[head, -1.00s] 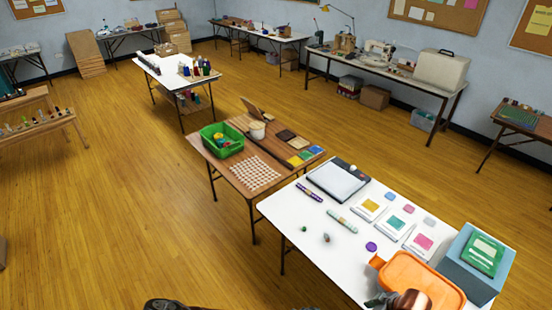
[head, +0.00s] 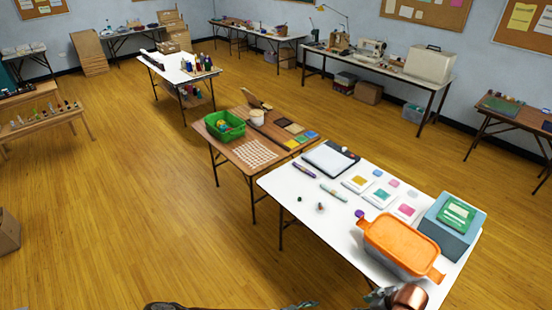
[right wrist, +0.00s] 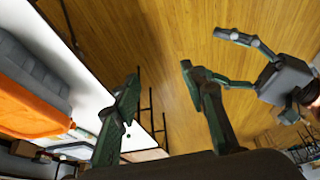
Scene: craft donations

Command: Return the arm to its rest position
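My right gripper (right wrist: 160,70) is open in the right wrist view, its two dark green fingers apart with nothing between them. It is beside the edge of the white table (right wrist: 98,75), over bare floor. My left gripper (right wrist: 225,60) shows at the right of that view, with its fingers spread and empty. In the head view, a copper-coloured part of my arm (head: 408,297) shows at the bottom edge, in front of the white table (head: 300,215). Most of both arms is out of the head view.
An orange-lidded container (head: 402,240) and a blue-grey box (head: 450,235) with a green item on top stand at the white table's near right end. A brown table (head: 225,148) with a green basket (head: 224,126) adjoins it.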

